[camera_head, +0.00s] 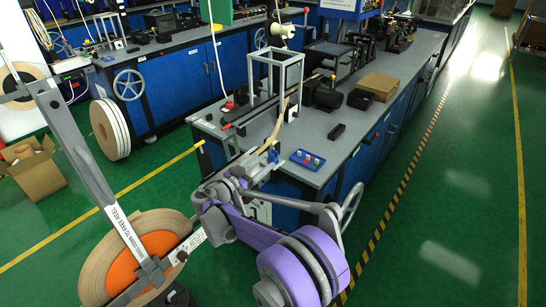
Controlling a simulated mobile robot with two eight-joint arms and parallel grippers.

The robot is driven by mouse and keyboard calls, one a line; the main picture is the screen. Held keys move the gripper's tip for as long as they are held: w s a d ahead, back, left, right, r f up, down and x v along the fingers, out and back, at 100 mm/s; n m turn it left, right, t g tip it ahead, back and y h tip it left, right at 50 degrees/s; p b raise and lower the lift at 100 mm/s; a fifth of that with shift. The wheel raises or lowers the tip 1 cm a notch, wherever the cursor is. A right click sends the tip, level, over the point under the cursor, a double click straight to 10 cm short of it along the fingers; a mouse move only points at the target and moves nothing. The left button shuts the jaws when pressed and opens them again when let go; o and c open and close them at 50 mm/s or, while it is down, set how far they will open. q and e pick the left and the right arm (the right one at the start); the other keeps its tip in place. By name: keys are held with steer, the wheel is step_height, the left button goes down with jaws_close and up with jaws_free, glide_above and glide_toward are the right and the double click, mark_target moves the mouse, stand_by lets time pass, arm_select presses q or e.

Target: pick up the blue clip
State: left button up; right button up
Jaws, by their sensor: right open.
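A small blue clip (272,155) shows at the near left corner of the grey workbench (345,150), beside the curved tan tape strip (279,125). My right arm comes up from the bottom, and its gripper (259,164) is at this corner, just left of and below the clip. The gripper is small in the picture and partly blends with the grey parts behind it. It is open, and I cannot tell whether its fingers touch the clip. My left gripper is not in view.
A flat blue panel (307,160) with small coloured pieces lies right of the clip. A grey frame (276,75) and a black block (337,131) stand behind. A large tape reel (98,262) with an orange centre is at lower left. Green floor is free at right.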

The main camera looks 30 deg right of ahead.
mark_target(270, 156)
steer(key=x, duration=0.7)
steer(key=shift+a, duration=0.1)
jaws_close()
